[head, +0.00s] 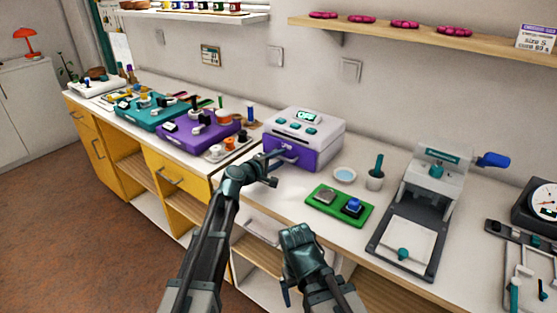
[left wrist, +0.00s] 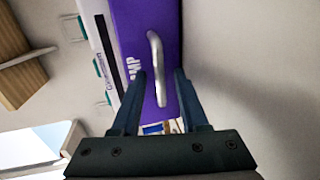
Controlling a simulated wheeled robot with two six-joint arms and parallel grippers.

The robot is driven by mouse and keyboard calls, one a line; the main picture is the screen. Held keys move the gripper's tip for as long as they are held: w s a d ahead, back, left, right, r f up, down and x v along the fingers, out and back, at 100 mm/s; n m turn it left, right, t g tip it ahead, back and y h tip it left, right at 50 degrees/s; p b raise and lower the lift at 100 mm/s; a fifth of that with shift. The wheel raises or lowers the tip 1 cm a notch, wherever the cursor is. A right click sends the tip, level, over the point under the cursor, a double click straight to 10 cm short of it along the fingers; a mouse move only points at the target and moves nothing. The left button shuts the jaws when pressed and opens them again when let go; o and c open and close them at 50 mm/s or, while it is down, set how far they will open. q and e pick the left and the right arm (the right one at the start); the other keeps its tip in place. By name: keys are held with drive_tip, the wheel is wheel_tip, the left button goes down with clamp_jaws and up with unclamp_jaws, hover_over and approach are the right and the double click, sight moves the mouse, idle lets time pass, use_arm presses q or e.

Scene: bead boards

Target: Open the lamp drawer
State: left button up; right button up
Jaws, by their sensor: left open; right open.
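The lamp drawer is the purple front (left wrist: 130,25) of a white-and-purple box (head: 318,155) on the bench; part of its lettering, "MP", shows in the left wrist view. It looks shut. Its silver bar handle (left wrist: 155,60) stands out from the front. My left gripper (head: 282,158) is at the drawer front, open, with its two fingers (left wrist: 160,78) on either side of the handle; I cannot tell whether they touch it. In the head view the gripper partly hides the handle. My right gripper (head: 300,240) is low in front of the bench, away from the drawer, open and empty.
A press (head: 412,235) stands farther right. Purple (head: 205,140) and teal (head: 150,112) boards lie left.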

use_arm(q)
clamp_jaws()
idle(1.3)
